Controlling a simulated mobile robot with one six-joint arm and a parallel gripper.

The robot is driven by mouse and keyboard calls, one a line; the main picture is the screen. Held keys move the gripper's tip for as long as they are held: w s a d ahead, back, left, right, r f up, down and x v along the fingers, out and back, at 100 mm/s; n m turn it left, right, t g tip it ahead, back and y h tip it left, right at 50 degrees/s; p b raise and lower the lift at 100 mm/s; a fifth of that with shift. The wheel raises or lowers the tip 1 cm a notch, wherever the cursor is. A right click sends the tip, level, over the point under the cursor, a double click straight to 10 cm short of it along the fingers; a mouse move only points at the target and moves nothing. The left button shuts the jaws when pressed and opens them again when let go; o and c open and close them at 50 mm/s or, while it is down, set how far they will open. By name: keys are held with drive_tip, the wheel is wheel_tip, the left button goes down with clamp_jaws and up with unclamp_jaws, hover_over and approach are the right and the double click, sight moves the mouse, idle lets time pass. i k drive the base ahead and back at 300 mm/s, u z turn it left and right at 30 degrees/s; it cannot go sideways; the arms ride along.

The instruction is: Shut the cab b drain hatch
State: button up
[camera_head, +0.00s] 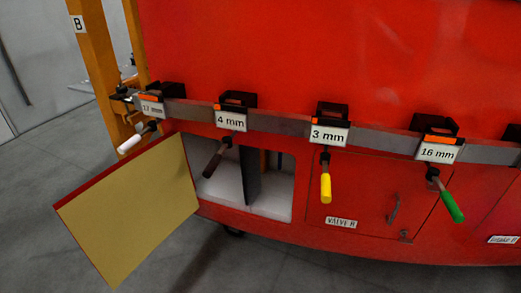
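An open hatch door (130,210) hangs out from the red cab front at the lower left. Its inner face is tan with a thin red edge. Its right edge meets the left side of an opening (270,190), and the door swings out to the left. The opening has a pale floor and a dark upright divider. I see no drain label on this door; its outer face is hidden. A "B" sign (79,24) is on a yellow post. My gripper is not in view.
A grey rail (283,124) crosses above the opening, with size labels and hanging handles: white (130,144), brown (214,162), yellow (326,187), green (451,206). The brown one hangs before the opening. A closed "VALVE B" hatch (365,190) is to the right. Grey floor (40,180) is clear at left.

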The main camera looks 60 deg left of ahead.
sight(119, 216)
drive_tip(key=u, duration=0.35)
drive_tip(key=k, duration=0.25)
drive_tip(key=u, duration=3.55)
drive_tip(key=i, duration=3.5)
drive_tip(key=z, duration=2.05)
